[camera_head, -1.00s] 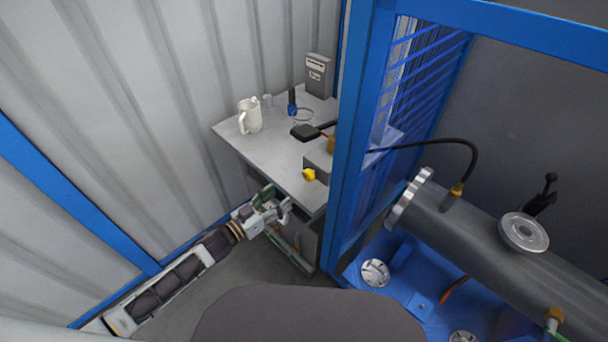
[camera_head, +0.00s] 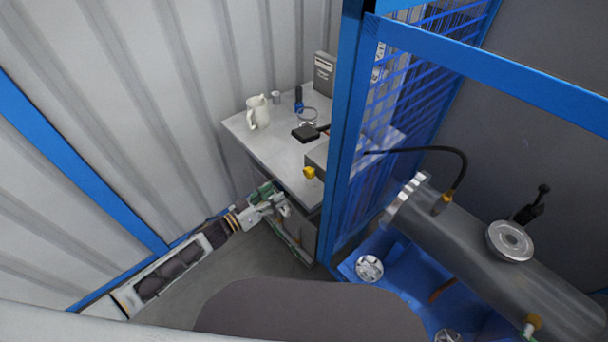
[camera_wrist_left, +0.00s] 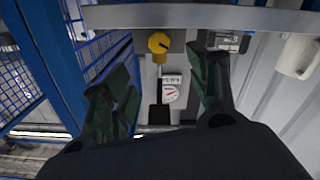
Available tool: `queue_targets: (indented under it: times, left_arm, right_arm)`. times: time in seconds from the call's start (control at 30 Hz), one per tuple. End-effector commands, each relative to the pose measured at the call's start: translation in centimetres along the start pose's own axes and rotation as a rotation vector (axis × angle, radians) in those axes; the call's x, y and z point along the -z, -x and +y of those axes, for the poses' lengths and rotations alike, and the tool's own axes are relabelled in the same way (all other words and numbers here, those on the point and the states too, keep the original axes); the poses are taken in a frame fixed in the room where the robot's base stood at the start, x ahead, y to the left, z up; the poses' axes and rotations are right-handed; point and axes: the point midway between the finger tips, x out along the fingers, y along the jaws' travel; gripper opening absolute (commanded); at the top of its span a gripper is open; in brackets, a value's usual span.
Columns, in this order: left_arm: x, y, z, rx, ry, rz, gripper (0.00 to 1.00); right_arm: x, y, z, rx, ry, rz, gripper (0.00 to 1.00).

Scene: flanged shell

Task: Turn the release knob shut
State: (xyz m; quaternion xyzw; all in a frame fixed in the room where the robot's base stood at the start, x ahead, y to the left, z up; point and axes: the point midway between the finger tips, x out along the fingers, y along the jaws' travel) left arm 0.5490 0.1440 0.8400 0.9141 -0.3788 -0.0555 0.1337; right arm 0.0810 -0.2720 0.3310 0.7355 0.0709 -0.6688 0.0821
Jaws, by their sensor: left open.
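The yellow release knob (camera_head: 309,173) sits on the front of a grey box (camera_head: 318,156) at the near edge of the table. In the left wrist view the knob (camera_wrist_left: 158,43) shows ahead, between and beyond my fingertips. My left gripper (camera_head: 277,203) is in front of the table, lower than the knob and to its left, apart from it. In the left wrist view its two dark green fingers (camera_wrist_left: 165,75) are spread, with nothing between them. My right gripper is not in view.
The table (camera_head: 270,150) holds a white jug (camera_head: 258,112), a black pad (camera_head: 305,132) and a grey upright box (camera_head: 324,73). A blue mesh frame (camera_head: 350,140) stands right of the table. Beyond it lies a grey flanged cylinder (camera_head: 480,245).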

Motion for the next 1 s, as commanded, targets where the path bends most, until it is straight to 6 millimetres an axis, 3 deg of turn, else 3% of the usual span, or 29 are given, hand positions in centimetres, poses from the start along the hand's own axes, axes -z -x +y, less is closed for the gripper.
queue_targets:
  times: [0.47, 1.0]
  left_arm:
    - [0.1, -1.3, 0.0, 0.000, -0.002, 0.001, 0.59]
    - [0.1, -6.7, 0.0, 0.001, -0.001, 0.002, 0.59]
  right_arm:
    - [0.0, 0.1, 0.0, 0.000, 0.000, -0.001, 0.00]
    - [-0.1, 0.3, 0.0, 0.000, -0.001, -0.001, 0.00]
